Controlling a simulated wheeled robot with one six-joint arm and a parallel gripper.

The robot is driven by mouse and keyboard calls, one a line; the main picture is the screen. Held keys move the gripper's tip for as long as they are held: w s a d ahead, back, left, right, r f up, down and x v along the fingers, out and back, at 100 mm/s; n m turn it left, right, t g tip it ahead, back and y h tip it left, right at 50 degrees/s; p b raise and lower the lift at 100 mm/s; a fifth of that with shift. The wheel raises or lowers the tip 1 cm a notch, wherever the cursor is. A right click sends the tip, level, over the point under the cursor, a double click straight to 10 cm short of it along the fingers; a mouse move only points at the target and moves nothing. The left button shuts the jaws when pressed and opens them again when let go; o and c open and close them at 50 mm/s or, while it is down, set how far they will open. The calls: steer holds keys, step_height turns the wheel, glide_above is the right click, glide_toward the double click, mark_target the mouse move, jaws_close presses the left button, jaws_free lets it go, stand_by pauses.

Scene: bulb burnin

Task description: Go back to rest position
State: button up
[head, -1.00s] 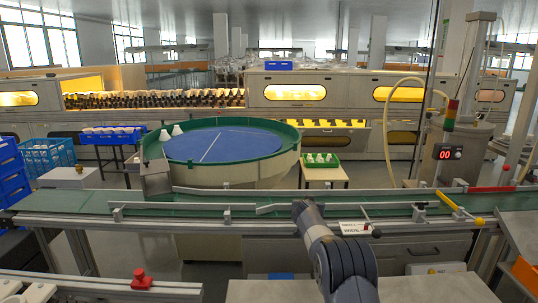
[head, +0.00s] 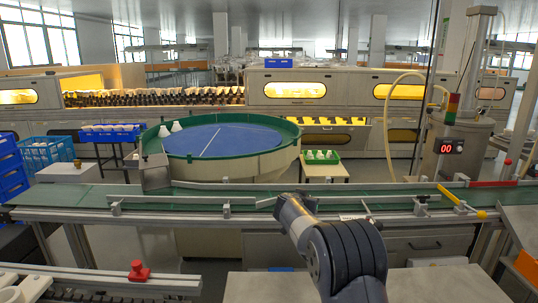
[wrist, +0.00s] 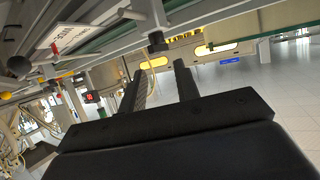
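My gripper (wrist: 159,70) shows in the wrist view with its two dark fingers apart and nothing between them. In the head view my arm rises from the bottom centre in front of the green conveyor (head: 85,198), and the gripper itself is hidden there. The wrist view is tilted and looks along the conveyor's metal frame and black knobs, which lie close above and left of the fingers. I cannot tell the exact gap between the fingers and the frame.
A blue round table (head: 235,140) with a green rim holds a few white bulbs (head: 170,129) at its left. A yellow diverter bar (head: 455,199) crosses the conveyor's right part. A red button (head: 138,270) stands at the lower left. A grey worktop (head: 440,285) lies right of my arm.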

steer(key=shift+s+m, duration=0.3)
steer(key=shift+s, duration=0.5)
steer(key=shift+d, duration=0.1)
